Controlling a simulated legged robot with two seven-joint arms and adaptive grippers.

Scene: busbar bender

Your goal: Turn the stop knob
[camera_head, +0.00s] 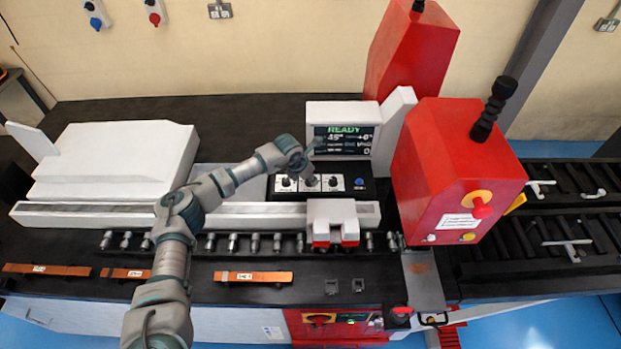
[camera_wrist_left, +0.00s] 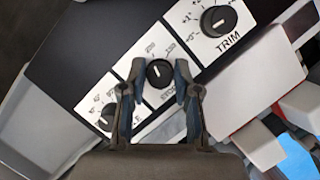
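The control panel has three black knobs on white dials. In the left wrist view the middle knob (camera_wrist_left: 159,73), with a partly hidden label starting "STO", lies between the fingers of my left gripper (camera_wrist_left: 155,82). The fingers are apart, with gaps beside the knob. Its white pointer line is roughly upright in that view. The TRIM knob (camera_wrist_left: 218,19) is at upper right and another knob (camera_wrist_left: 107,117) at lower left, its label partly hidden. In the head view my left gripper (camera_head: 309,178) is over the middle of the panel. My right gripper is not in view.
A screen (camera_head: 343,140) reading READY stands behind the panel, with a blue button (camera_head: 360,183) at the panel's right. A red machine housing (camera_head: 456,165) with a red knob is further right. Copper bars (camera_head: 253,277) lie on the black bench in front. A white clamp block (camera_head: 332,215) sits close before the panel.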

